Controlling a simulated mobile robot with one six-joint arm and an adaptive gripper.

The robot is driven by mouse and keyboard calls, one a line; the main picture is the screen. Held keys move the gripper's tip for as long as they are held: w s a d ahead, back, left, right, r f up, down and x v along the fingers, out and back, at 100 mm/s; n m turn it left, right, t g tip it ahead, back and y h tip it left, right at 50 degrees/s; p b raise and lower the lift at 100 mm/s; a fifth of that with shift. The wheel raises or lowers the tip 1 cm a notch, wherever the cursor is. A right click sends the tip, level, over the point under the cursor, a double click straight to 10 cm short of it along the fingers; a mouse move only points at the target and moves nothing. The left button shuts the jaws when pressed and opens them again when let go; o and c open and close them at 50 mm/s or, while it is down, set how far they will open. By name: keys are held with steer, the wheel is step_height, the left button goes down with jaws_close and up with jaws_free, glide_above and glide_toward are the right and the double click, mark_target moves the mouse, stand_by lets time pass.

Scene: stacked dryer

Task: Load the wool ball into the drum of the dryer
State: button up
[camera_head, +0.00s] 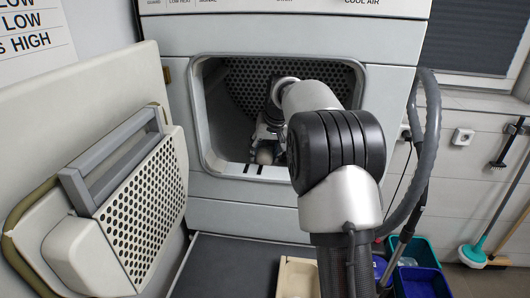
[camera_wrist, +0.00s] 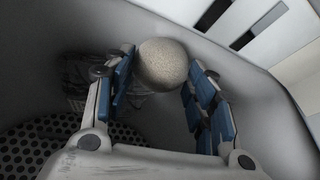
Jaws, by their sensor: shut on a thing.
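The wool ball (camera_wrist: 162,64) is a speckled beige sphere between the blue-padded fingers of my gripper (camera_wrist: 160,75) in the wrist view. My gripper is shut on it. In the head view the ball (camera_head: 264,156) shows small and pale below my gripper (camera_head: 268,150), inside the dryer opening near its lower lip. The dryer (camera_head: 250,215) stands ahead with its door (camera_head: 125,200) swung open to the left. The perforated back of the drum (camera_head: 315,75) shows behind my arm. My arm hides the right part of the opening.
The open door with its grey handle frame fills the left side. A grey hose (camera_head: 432,130) hangs right of the dryer. Blue and teal bins (camera_head: 418,280) and a beige box (camera_head: 297,278) stand low in front. The lip has slots (camera_wrist: 243,40).

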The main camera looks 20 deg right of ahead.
steer(key=shift+f, duration=0.5)
steer(key=shift+f, duration=0.1)
steer(key=o, duration=1)
